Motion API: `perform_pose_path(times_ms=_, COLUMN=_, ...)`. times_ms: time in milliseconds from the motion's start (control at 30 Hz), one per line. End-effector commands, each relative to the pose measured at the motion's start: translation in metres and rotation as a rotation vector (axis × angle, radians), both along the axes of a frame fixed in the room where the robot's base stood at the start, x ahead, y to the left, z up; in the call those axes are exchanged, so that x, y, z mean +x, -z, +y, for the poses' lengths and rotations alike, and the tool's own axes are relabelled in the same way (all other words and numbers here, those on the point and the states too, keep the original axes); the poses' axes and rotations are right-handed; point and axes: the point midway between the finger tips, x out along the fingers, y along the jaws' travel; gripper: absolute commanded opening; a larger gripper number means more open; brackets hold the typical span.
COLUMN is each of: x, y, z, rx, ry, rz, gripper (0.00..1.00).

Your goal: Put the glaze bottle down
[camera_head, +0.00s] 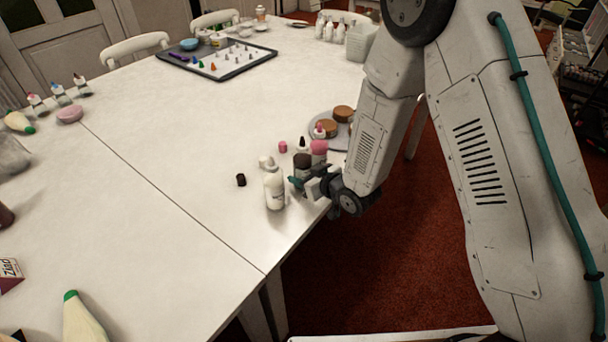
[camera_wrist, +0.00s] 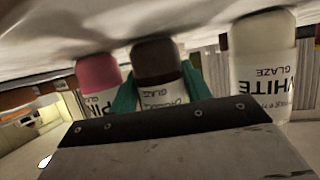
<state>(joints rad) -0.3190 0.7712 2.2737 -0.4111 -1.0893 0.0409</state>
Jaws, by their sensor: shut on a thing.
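The glaze bottle with a brown upper part and a white label reading GLAZE (camera_wrist: 155,62) is between the teal fingers of my gripper (camera_wrist: 158,88). My gripper is shut on it. In the head view this brown bottle (camera_head: 303,161) is at the table's right edge, partly hidden by my gripper (camera_head: 302,184). It looks upright; whether its base touches the table is hidden. A pink glaze bottle (camera_wrist: 98,74) is on its left in the wrist view, and a white glaze bottle (camera_wrist: 262,55) is on its right.
A dark cap (camera_head: 240,180), a pink cap (camera_head: 283,147) and a white cap (camera_head: 266,161) lie on the white table (camera_head: 190,165). A turntable (camera_head: 322,143) with brown cakes stands behind the bottles. The table's middle is clear.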

Motion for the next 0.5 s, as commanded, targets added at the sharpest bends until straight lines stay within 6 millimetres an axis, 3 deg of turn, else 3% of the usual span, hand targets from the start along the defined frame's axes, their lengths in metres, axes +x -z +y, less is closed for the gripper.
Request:
perform_pose_path(times_ms=33, x=0.0003, y=0.0018, z=-0.0003, rx=0.0, ry=0.0, rz=0.0, gripper=0.39)
perform_pose_path(times_ms=67, x=0.0001, y=0.0021, z=-0.0004, rx=0.0, ry=0.001, rz=0.0, gripper=0.54)
perform_pose_path(times_ms=100, x=0.0002, y=0.0018, z=-0.0005, rx=0.0, ry=0.001, rz=0.0, gripper=0.57)
perform_pose_path(times_ms=500, x=-0.0044, y=-0.004, z=-0.0059, rx=0.0, ry=0.004, rz=0.001, gripper=0.57)
